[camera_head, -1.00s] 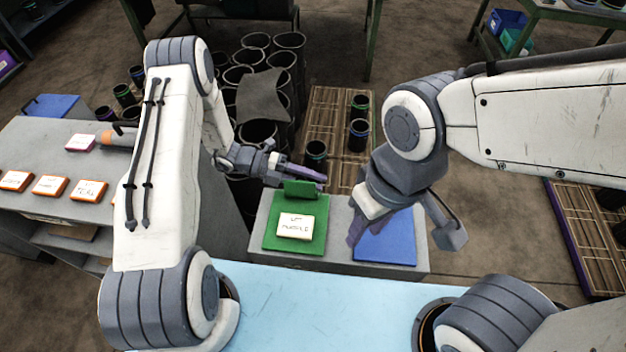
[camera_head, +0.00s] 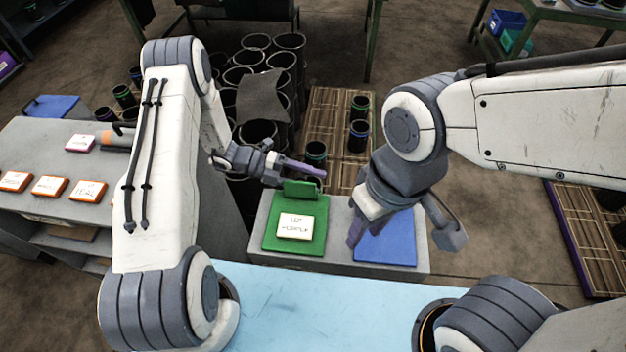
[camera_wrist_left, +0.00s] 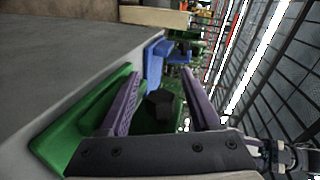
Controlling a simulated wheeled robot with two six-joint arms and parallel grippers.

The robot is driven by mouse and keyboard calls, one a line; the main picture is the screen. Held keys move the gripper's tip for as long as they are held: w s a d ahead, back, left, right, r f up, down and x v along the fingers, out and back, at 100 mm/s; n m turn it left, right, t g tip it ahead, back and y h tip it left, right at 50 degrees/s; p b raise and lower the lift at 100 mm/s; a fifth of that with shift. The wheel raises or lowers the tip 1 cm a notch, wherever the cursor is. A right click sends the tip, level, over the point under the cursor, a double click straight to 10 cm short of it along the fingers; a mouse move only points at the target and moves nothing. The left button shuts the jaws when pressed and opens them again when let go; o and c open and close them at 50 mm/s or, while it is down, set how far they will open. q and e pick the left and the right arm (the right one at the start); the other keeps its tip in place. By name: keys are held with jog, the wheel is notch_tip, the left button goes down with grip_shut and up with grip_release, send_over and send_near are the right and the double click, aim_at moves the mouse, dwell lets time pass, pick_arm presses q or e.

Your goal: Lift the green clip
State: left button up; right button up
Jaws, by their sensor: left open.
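The green clip (camera_head: 303,189) is an upright green piece at the back edge of a green board (camera_head: 272,238). A white card (camera_head: 295,226) with unreadable writing lies on the board. My left gripper (camera_head: 306,168) is just behind and above the clip, its purple fingers pointing right. In the left wrist view the fingers are spread apart (camera_wrist_left: 160,105), with a dark block (camera_wrist_left: 160,104) and dark green surface seen between them. The green board (camera_wrist_left: 62,138) shows at left there. No hold on the clip is visible. My right gripper (camera_head: 355,231) hangs over the blue board; its opening is unclear.
The blue board (camera_head: 390,245) lies right of the green one on a grey stand (camera_head: 340,215). Behind stand several black sleeves (camera_head: 290,45) and a wooden rack (camera_head: 330,115). A grey table (camera_head: 45,140) with orange-edged cards is at left.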

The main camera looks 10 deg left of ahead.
pick_arm(q)
jog(key=b+v, duration=0.3)
jog(key=v, duration=0.6)
jog(key=shift+f, duration=0.15)
jog(key=shift+a+r, duration=0.25)
jog(key=shift+a, duration=0.2)
jog(key=shift+s, duration=0.1)
